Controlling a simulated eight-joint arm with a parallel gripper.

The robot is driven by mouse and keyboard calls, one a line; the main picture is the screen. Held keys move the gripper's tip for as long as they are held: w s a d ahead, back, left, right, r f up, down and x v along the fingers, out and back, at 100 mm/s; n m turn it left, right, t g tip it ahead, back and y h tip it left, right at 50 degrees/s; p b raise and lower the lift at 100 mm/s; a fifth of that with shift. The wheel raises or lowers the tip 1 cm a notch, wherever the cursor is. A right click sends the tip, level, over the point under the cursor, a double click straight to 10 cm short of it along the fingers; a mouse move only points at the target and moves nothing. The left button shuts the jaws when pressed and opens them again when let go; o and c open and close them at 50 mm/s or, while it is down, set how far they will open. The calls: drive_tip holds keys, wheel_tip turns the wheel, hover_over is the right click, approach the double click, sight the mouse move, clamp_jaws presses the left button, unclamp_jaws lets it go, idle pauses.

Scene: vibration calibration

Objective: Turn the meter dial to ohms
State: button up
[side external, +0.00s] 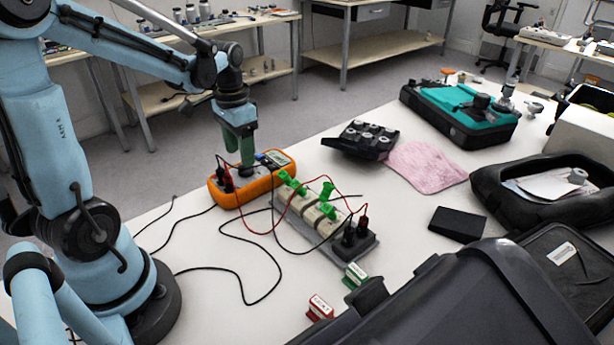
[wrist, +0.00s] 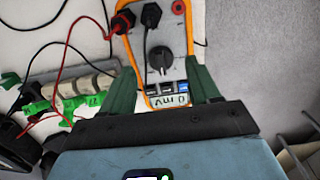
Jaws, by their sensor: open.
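The orange meter (side external: 247,190) lies on the white table near its far left edge. In the wrist view the meter (wrist: 187,50) shows its round black dial (wrist: 160,58), a row of buttons and a display (wrist: 168,101) that seems to read in mV. Black and red plugs sit in its jacks. My gripper (side external: 246,160) points down over the meter. In the wrist view its two green fingers (wrist: 160,82) stand apart, one on each side of the meter's display end, with nothing between them gripped. In the side view the gripper partly hides the dial.
Red and black leads (side external: 250,225) run from the meter to a strip with green clips (side external: 328,211). A black block with knobs (side external: 361,140), a pink cloth (side external: 427,166) and black cases (side external: 470,300) lie to the right. The table's front left is mostly bare except for loose cables.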

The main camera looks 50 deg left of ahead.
wheel_tip(320, 180, up, 9)
drive_tip(key=shift+f, duration=0.2)
drive_tip(key=shift+c, duration=0.2)
